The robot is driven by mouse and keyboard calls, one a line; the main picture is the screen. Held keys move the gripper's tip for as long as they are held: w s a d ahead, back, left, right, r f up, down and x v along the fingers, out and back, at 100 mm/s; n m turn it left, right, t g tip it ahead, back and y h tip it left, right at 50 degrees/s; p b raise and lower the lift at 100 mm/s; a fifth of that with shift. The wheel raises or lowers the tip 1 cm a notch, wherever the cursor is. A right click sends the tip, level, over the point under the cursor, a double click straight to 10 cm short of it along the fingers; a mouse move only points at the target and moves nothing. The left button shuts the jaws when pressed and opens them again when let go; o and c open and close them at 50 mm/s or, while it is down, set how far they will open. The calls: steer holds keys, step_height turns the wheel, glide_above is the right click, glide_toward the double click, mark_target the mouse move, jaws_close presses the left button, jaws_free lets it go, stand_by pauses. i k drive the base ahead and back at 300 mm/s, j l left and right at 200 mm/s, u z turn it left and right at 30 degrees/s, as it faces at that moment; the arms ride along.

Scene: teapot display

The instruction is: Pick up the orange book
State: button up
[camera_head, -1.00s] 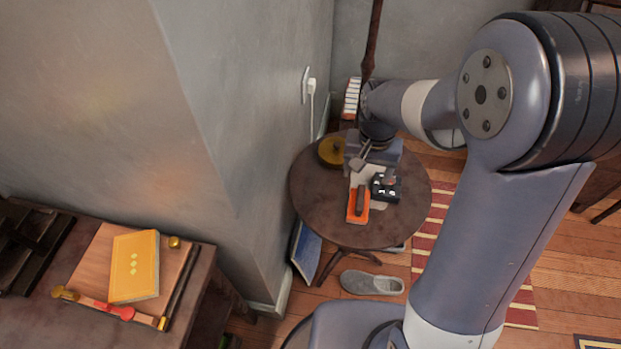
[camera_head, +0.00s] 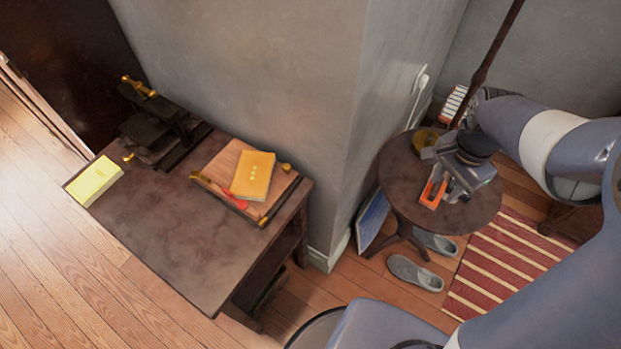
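The orange book (camera_head: 253,175) lies flat, yellow-orange with small pale marks on its cover. It rests on a wooden board (camera_head: 222,162) on the dark desk (camera_head: 165,235) at the left. My gripper (camera_head: 448,187) is over the small round table (camera_head: 480,212) at the right, well apart from the book. Its fingers are too small and partly hidden to tell open from shut. A small orange item (camera_head: 432,194) shows right beside it; I cannot tell whether they touch.
A bright yellow book (camera_head: 94,181) lies at the desk's left corner. A dark press (camera_head: 155,125) stands at the desk's back. A wall corner (camera_head: 345,130) juts between desk and round table. Grey slippers (camera_head: 415,272) lie on the floor. The desk's front is clear.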

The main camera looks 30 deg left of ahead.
mark_target(254, 175)
steer(key=k+u, duration=0.15)
steer(key=u, duration=1.1)
steer(key=i+u, duration=0.25)
steer(key=i+l+u, duration=0.3)
steer(key=i, duration=0.15)
steer(key=i+j, duration=0.05)
steer(key=j, duration=0.05)
